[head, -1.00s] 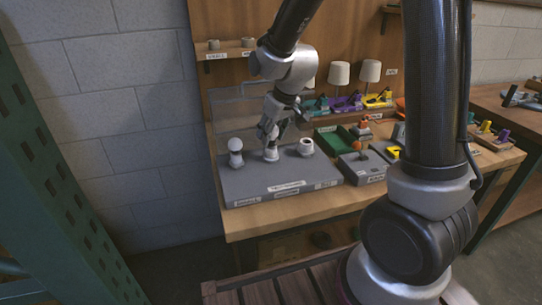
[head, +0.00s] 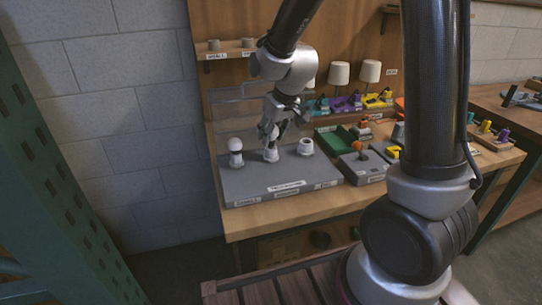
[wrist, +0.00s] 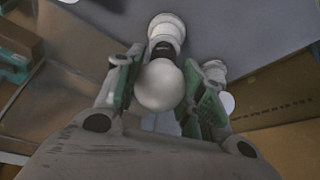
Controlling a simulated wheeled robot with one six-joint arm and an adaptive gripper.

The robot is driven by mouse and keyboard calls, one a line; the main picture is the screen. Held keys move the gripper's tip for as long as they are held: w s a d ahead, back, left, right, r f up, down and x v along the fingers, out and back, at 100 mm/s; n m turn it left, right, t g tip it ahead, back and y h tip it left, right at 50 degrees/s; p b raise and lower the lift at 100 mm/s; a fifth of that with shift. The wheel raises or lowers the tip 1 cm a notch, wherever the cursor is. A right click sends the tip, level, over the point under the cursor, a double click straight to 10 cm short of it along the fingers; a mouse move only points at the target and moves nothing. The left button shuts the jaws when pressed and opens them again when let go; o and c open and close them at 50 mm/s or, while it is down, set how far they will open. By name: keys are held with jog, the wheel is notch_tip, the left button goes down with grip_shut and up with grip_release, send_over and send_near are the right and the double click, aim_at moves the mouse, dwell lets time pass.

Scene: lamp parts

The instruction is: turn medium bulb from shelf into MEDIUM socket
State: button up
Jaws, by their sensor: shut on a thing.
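The medium bulb (wrist: 160,86) has a white globe and sits between the green-padded fingers of my gripper (wrist: 158,92), which is shut on it. The bulb points away from the wrist camera, towards the white middle socket (wrist: 167,27). A dark band shows between globe and socket; how deep the bulb sits cannot be told. In the head view my gripper (head: 272,130) is directly above the middle socket (head: 271,155) on the grey board (head: 240,185), and the fingers mostly hide the bulb.
A smaller bulb (head: 235,145) stands in the left socket, close beside my finger in the wrist view (wrist: 227,103). The right socket (head: 305,146) is empty. A clear panel stands behind the board. A green tray (head: 330,140) and a grey box with an orange knob (head: 359,145) are to the right.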

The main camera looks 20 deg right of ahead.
jog(key=shift+o, duration=0.5)
jog(key=shift+s+f, duration=0.15)
jog(key=shift+f, duration=0.1)
jog(key=shift+c, duration=0.5)
jog(key=m+h, duration=0.1)
jog(key=m, duration=0.3)
jog(key=shift+h, duration=0.4)
jog(key=shift+m+h, duration=0.5)
jog(key=shift+m, duration=0.9)
jog(key=m+h, duration=0.1)
jog(key=m, duration=0.2)
jog(key=shift+a, duration=0.1)
jog(key=m+g+h, duration=0.1)
jog(key=m, duration=0.3)
